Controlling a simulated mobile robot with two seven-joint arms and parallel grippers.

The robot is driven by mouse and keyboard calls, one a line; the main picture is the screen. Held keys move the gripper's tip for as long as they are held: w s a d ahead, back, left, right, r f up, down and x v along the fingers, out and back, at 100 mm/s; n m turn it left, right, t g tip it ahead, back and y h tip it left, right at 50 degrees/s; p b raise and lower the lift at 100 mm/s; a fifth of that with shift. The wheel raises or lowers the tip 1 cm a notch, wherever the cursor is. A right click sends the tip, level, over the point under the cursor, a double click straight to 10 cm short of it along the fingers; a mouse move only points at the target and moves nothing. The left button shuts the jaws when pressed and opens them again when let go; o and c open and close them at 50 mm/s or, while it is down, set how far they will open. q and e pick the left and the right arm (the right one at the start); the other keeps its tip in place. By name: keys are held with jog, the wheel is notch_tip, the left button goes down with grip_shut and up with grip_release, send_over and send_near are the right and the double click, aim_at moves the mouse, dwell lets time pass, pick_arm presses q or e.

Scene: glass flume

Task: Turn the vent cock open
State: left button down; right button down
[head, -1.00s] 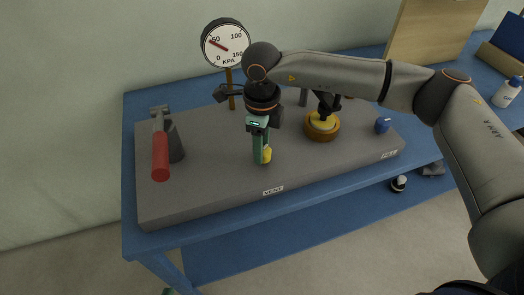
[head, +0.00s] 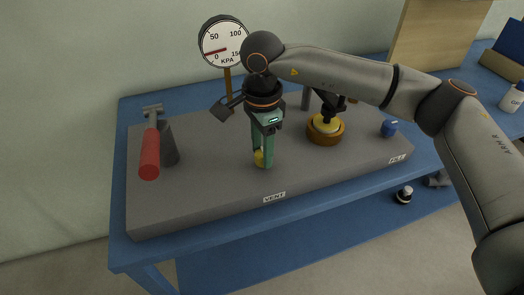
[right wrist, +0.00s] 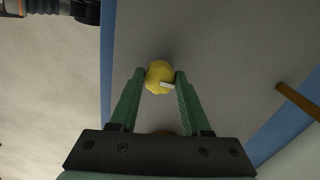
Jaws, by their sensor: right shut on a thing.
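The vent cock's yellow knob (head: 259,158) stands on the grey slab behind the VENT label (head: 274,197). My right gripper (head: 262,160) points down over it, with its green fingers on either side. In the right wrist view the knob (right wrist: 158,73) sits between the fingertips (right wrist: 160,80), with a white pointer mark pointing right. The gripper is shut on the knob. The round gauge (head: 224,42), marked KPA, has its red needle close to 0. My left gripper is not in view.
A red-handled lever (head: 150,155) stands at the slab's left. A blue knob (head: 389,128) is near the FILL label (head: 397,159). The slab's front left is clear.

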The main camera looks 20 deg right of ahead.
jog(key=shift+r+n, duration=0.1)
jog(key=shift+n, duration=0.2)
dwell(0.4)
jog(key=c, duration=0.7)
grip_release()
jog(key=o, duration=0.3)
notch_tip(320, 180, up, 12)
jog(key=shift+r, duration=0.25)
